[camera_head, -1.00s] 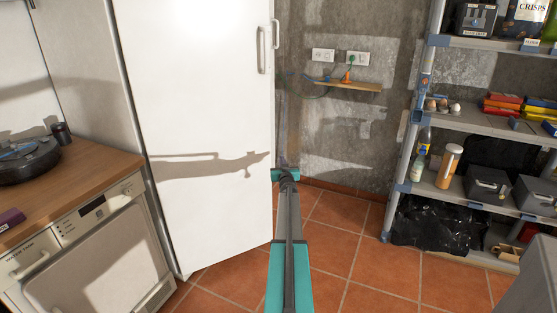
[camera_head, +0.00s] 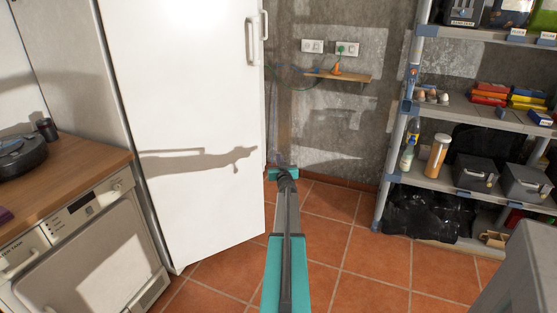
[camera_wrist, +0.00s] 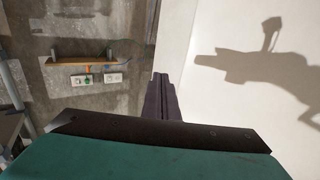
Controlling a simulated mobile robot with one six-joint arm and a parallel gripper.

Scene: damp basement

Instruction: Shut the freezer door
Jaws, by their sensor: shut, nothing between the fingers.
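The tall white freezer door (camera_head: 195,120) fills the left middle of the head view, with an upright handle (camera_head: 250,42) near its right edge. A second handle (camera_head: 265,25) shows just beyond that edge. I cannot tell how far the door stands open. My gripper (camera_head: 284,172) is to the right of the door's edge, well below the handles. Contact is not visible. In the wrist view the fingers (camera_wrist: 162,96) are together and empty, and the white door surface (camera_wrist: 230,30) lies to their right with my arm's shadow on it.
A wooden counter (camera_head: 70,180) over a white appliance (camera_head: 95,250) stands left. A loaded grey shelf unit (camera_head: 470,105) stands right, with a black bag (camera_head: 425,215) low down. A small wall shelf (camera_head: 340,76) is behind. Tiled floor (camera_head: 340,240) is clear between.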

